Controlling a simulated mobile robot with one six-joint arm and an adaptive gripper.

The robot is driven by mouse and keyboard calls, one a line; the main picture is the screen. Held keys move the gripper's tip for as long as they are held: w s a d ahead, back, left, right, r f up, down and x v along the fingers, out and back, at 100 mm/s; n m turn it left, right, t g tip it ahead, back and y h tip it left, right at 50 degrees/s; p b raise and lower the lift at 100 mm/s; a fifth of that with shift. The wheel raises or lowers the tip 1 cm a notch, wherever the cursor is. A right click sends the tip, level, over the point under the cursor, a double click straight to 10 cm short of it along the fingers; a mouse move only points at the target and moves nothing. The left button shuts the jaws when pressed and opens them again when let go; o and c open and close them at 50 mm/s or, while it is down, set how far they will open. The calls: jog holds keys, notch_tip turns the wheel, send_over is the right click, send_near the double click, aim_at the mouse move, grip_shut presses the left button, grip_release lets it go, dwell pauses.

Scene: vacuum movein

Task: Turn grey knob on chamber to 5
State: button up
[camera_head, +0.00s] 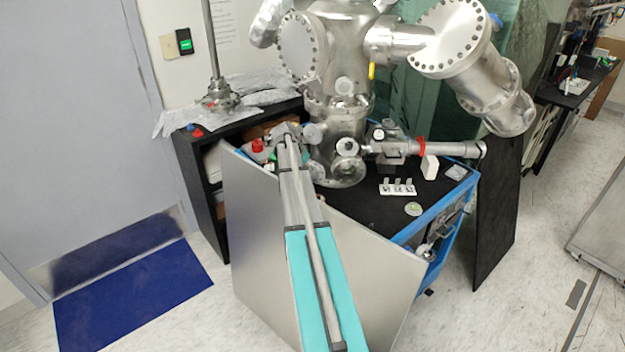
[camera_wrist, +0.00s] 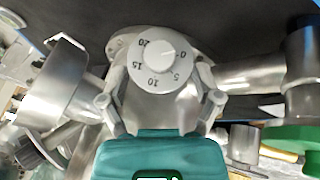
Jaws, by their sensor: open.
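The grey knob (camera_wrist: 160,50) sits at the middle of a pale round dial (camera_wrist: 160,83) in the wrist view. The dial's marks read 0, 5, 10, 15 and 20, with 0 at its right and 5 at its lower right. I cannot tell which mark the knob points to. My gripper (camera_wrist: 160,98) is open, with one finger on each side of the dial's lower part and nothing held between them. Contact with the dial cannot be told. In the head view the steel chamber (camera_head: 336,112) stands at the end of my arm, and the knob cannot be made out there.
In the wrist view, a steel flange (camera_wrist: 55,85) is at left and a pipe (camera_wrist: 250,75) at right. In the head view, a blue-edged cart (camera_head: 440,215) carries small parts and a white block (camera_head: 429,168). A black shelf (camera_head: 205,185) stands left of the chamber.

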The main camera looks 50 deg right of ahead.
aim_at(313, 173)
jog(key=shift+b+x, duration=1)
jog(key=shift+x, duration=0.45)
grip_shut()
jog(key=shift+s, duration=0.1)
